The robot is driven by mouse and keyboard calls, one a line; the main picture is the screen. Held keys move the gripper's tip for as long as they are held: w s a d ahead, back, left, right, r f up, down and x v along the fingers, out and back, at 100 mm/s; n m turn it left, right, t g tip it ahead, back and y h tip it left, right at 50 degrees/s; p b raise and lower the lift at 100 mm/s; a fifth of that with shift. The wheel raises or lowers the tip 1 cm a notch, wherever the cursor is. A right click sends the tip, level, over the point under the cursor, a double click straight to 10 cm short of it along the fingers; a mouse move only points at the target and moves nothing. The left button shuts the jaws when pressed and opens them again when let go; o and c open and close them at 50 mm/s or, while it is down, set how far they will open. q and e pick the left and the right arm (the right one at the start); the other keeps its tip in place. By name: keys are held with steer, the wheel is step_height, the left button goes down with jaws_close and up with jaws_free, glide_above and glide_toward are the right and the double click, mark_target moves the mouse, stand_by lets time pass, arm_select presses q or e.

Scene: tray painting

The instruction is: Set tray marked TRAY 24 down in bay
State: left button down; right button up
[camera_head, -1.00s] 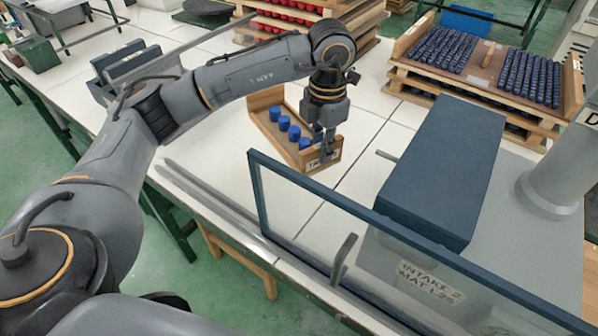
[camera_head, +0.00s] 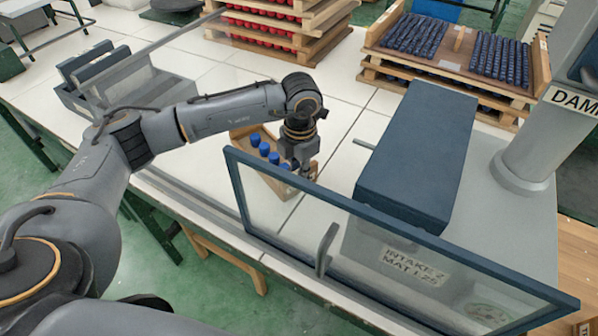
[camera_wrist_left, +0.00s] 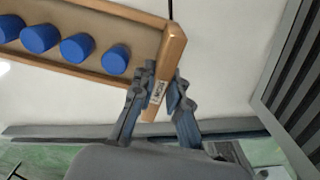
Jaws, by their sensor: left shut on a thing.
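The wooden tray (camera_head: 240,132) holds a row of blue cylindrical pots (camera_head: 263,149). It lies over the white worktop, its near end partly behind the framed glass panel. My left gripper (camera_head: 305,170) points down at that end. In the left wrist view its fingers (camera_wrist_left: 161,85) are shut on the tray's end wall (camera_wrist_left: 172,50), one on each side, with a small label between them, too blurred to read. The blue pots (camera_wrist_left: 78,47) stand upright inside. I cannot tell whether the tray's bottom touches the worktop. No bay is clearly marked. My right gripper is not in view.
The framed glass panel (camera_head: 285,211) with a handle stands along the near edge. Right of the tray is a grey machine (camera_head: 362,237) labelled INTAKE 2 with a dark blue block (camera_head: 420,150). Stacked crates (camera_head: 455,68) stand behind. A dark slotted unit (camera_wrist_left: 300,70) shows in the wrist view.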

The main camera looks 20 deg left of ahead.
arm_select(q)
steer(key=shift+f, duration=0.1)
steer(key=c, duration=1.3)
jaws_free()
steer(key=shift+c, duration=0.2)
steer(key=shift+r, duration=0.2)
step_height(320, 180, up, 12)
steer(key=b, duration=0.1)
steer(key=shift+d, duration=0.15)
steer(key=shift+s, duration=0.1)
